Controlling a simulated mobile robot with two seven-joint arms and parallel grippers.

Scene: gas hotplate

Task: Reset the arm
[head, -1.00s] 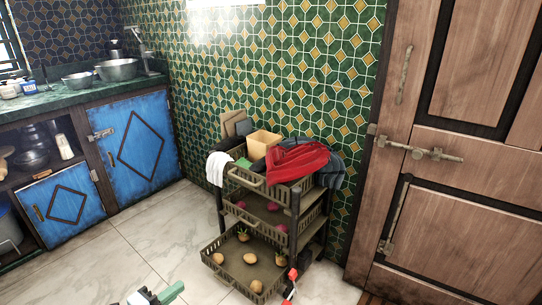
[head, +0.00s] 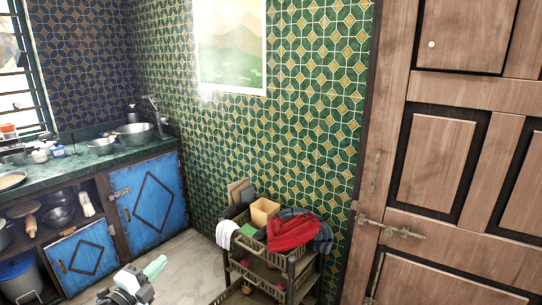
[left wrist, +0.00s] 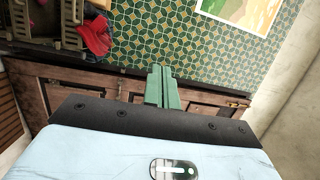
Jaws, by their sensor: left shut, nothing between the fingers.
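My left gripper (head: 160,264) shows at the bottom left of the head view, with its pale green fingers pointing up and to the right. In the left wrist view, the two green fingers of the left gripper (left wrist: 162,74) lie side by side, shut and empty. It is in free air, apart from the cart and the cabinets. My right gripper is not in view.
A tiered cart (head: 290,268) with a red cloth (head: 292,233) stands against the green tiled wall. A wooden door (head: 440,160) is at the right. Blue cabinets (head: 150,205) under a counter (head: 100,160) are at the left. Pale floor (head: 180,262) is clear between.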

